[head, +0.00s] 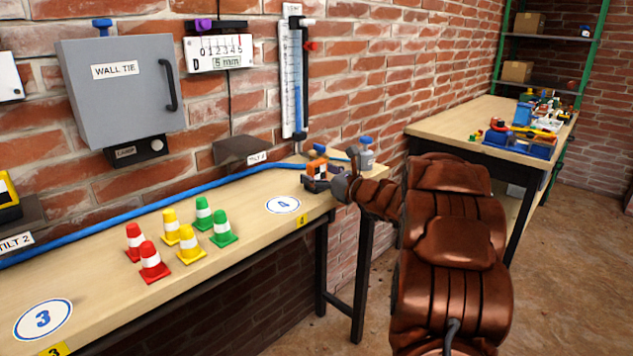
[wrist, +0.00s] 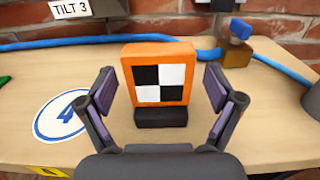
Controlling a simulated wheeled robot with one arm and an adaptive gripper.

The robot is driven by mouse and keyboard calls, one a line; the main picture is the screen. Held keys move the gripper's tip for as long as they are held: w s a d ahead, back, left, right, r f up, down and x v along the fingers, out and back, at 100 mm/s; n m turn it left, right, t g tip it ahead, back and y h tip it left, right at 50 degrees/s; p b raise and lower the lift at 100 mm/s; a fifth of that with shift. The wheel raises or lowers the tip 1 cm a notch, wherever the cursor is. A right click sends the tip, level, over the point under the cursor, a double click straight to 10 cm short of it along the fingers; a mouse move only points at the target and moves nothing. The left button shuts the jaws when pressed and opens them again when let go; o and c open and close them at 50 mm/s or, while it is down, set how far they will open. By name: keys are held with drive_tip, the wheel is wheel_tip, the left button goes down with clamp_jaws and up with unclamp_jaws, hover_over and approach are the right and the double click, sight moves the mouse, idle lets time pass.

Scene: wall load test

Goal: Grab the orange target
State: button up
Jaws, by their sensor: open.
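The orange target (wrist: 159,50) is an upright orange block with a black and white checkered face and a dark base (wrist: 161,117). It stands on the wooden bench, just right of the round "4" marker (wrist: 62,115). My gripper (wrist: 160,92) is open in the wrist view, with one finger on each side of the target's lower part; I see gaps between fingers and block. In the head view the target (head: 316,169) is small and partly hidden by my gripper (head: 328,182) near the bench's right end.
A blue hose (head: 150,212) runs along the wall side of the bench. A small brown block with a blue-topped valve (wrist: 238,46) stands behind right of the target. Red, yellow and green cones (head: 187,243) stand to the left. A cluttered second table (head: 455,122) is at the right.

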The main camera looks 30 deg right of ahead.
drive_tip(key=shift+w+a, duration=0.1)
drive_tip(key=shift+w, duration=0.1)
drive_tip(key=c, duration=1.4)
drive_tip(key=shift+r, duration=0.15)
drive_tip(key=shift+c, duration=0.2)
